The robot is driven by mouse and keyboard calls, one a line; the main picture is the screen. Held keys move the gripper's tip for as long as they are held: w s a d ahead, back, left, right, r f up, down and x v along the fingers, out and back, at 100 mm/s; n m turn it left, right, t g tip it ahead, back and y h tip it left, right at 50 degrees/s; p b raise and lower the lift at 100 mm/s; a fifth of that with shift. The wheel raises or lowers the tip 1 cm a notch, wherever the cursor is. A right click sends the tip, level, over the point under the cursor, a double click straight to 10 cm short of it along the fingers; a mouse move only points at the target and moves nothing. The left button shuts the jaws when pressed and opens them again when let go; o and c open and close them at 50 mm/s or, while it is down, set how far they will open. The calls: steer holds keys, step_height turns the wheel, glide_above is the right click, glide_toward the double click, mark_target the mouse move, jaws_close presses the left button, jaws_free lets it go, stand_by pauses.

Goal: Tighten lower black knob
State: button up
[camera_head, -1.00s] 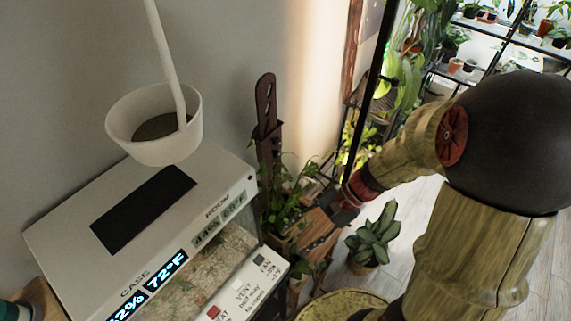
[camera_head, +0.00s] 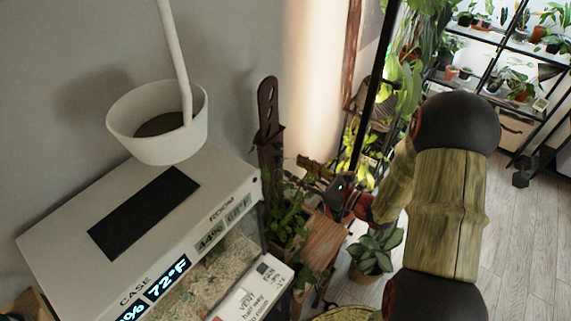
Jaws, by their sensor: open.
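My gripper (camera_head: 308,172) is at the end of the bamboo-patterned arm, low in the middle of the view. Its dark brown fingers are spread and point left, with nothing seen between them. A black upright pole (camera_head: 374,90) runs down to just above the gripper and wrist. I cannot make out the lower black knob with certainty. The small dark parts around the pole's foot blend with my gripper, so I cannot tell whether the two touch.
A potted plant (camera_head: 374,250) is on the floor below my wrist. Plant shelves stand at the right.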

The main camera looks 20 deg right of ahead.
mark_target(281, 161)
steer(key=shift+b+x, duration=0.55)
steer(key=shift+x, duration=2.05)
steer(key=c, duration=0.3)
steer(key=c, duration=0.8)
jaws_close()
